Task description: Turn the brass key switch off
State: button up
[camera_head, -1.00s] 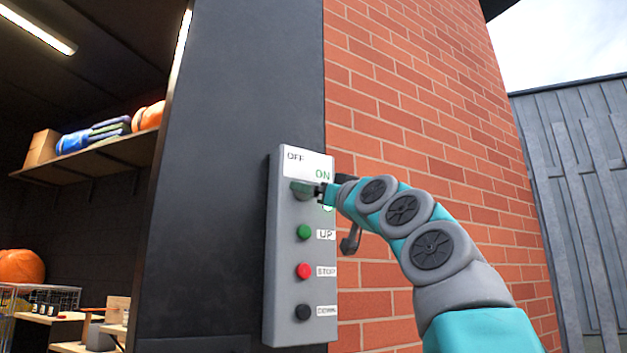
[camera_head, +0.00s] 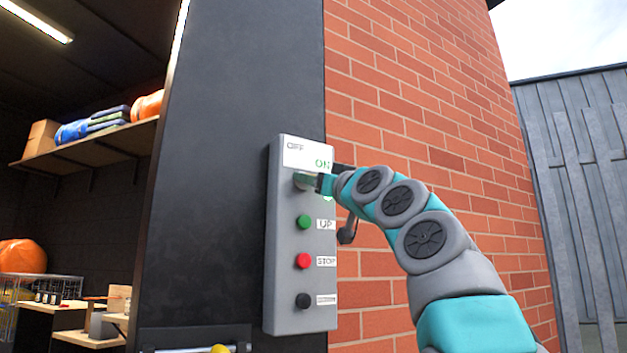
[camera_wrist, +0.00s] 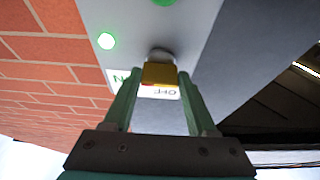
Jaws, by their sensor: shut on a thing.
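A grey control box (camera_head: 283,240) is fixed on the dark door post, with a white OFF/ON label (camera_head: 296,152) at its top. The key switch (camera_head: 301,180) sits just under the label. In the wrist view the brass key (camera_wrist: 158,74) stands between the two teal fingers of my gripper (camera_wrist: 158,85), which is shut on it. In the head view my gripper (camera_head: 314,182) reaches the switch from the right and partly hides it. A green lamp (camera_wrist: 106,41) glows beside the key, near the ON side. The key's exact angle is hard to tell.
Below the switch are a green UP button (camera_head: 304,222), a red STOP button (camera_head: 303,261) and a black button (camera_head: 303,300). A brick wall (camera_head: 375,110) lies close behind my arm. A storage room with a loaded shelf (camera_head: 85,155) opens at left.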

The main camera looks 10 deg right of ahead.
jog(key=shift+c, duration=0.8)
